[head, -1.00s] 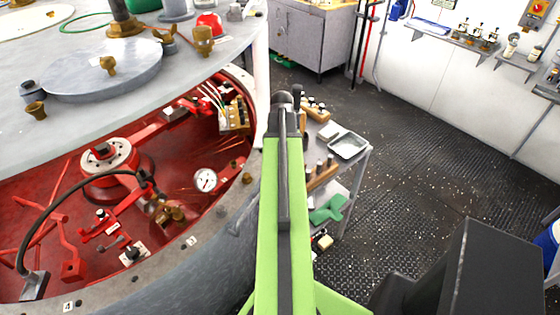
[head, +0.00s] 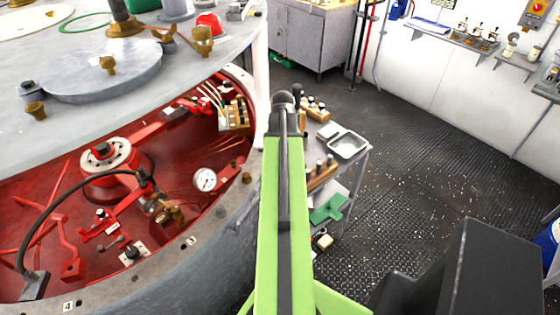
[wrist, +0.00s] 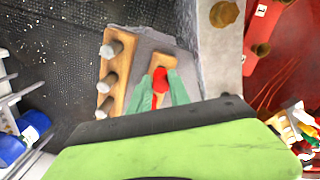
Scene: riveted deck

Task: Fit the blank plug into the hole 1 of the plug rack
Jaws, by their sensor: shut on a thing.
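In the wrist view, my gripper (wrist: 160,88) has green fingers shut on a red piece, which I take to be the blank plug (wrist: 159,80). The plug is over or at a wooden block (wrist: 183,62); I cannot tell whether its lower end is in a hole. This block seems to be the plug rack, and its holes and numbers are mostly hidden by the gripper. A second wooden block (wrist: 106,73) to its left carries several grey-topped plugs. In the head view, my arm hides the gripper and the held plug.
The blocks stand on a small cart with a metal tray (head: 348,146) and a green item (head: 328,208) on its lower shelf. Left is a large round vessel with a red interior (head: 75,215) and a gauge (head: 205,180). Open deck floor (head: 420,180) lies right.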

